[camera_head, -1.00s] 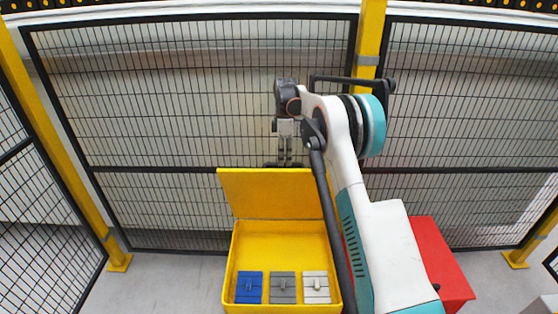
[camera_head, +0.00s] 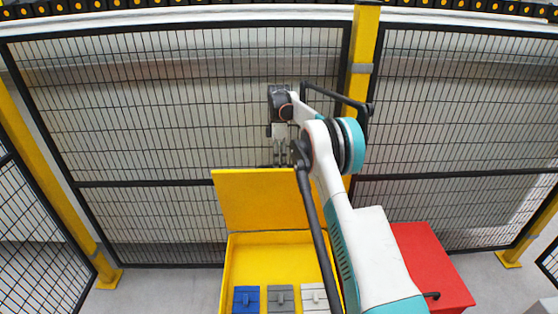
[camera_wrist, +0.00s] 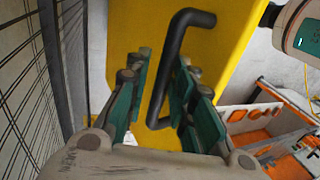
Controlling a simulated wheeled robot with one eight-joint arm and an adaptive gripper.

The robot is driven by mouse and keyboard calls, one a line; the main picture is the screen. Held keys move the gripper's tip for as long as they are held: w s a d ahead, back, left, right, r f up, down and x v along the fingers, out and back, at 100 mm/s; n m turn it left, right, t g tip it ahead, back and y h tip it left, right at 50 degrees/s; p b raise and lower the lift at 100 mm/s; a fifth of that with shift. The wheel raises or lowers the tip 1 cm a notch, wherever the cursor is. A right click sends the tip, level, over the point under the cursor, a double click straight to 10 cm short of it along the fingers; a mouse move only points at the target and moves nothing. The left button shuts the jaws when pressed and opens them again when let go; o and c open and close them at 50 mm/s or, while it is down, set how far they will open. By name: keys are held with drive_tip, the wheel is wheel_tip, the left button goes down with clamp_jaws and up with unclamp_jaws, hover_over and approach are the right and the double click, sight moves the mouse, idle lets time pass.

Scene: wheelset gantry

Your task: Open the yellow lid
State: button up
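The yellow lid (camera_head: 262,200) stands raised at the back of the yellow box (camera_head: 226,272), and the box's inside shows in the head view. My gripper (camera_head: 279,160) is at the lid's top edge, on its far side. In the wrist view the lid's yellow face (camera_wrist: 235,40) fills the middle. A black bar handle (camera_wrist: 158,90) sits on it. My gripper (camera_wrist: 162,72) is open, its green pads apart with part of the handle between them, nearer the right pad. I cannot tell whether a pad touches the handle.
Blue (camera_head: 246,299), grey (camera_head: 281,298) and white (camera_head: 314,297) blocks sit in the box. A red box (camera_head: 430,262) stands to the right. Mesh fence (camera_head: 140,120) closes off the back. The wrist view shows a white and orange container (camera_wrist: 262,115) at right.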

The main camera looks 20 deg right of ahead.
drive_tip(key=shift+o, duration=0.5)
drive_tip(key=shift+w+d+f, duration=0.3)
drive_tip(key=shift+w+f, duration=0.3)
drive_tip(key=shift+f, duration=0.15)
wheel_tip(320, 180, up, 11)
drive_tip(key=shift+s+a, duration=0.25)
drive_tip(key=shift+s, duration=0.05)
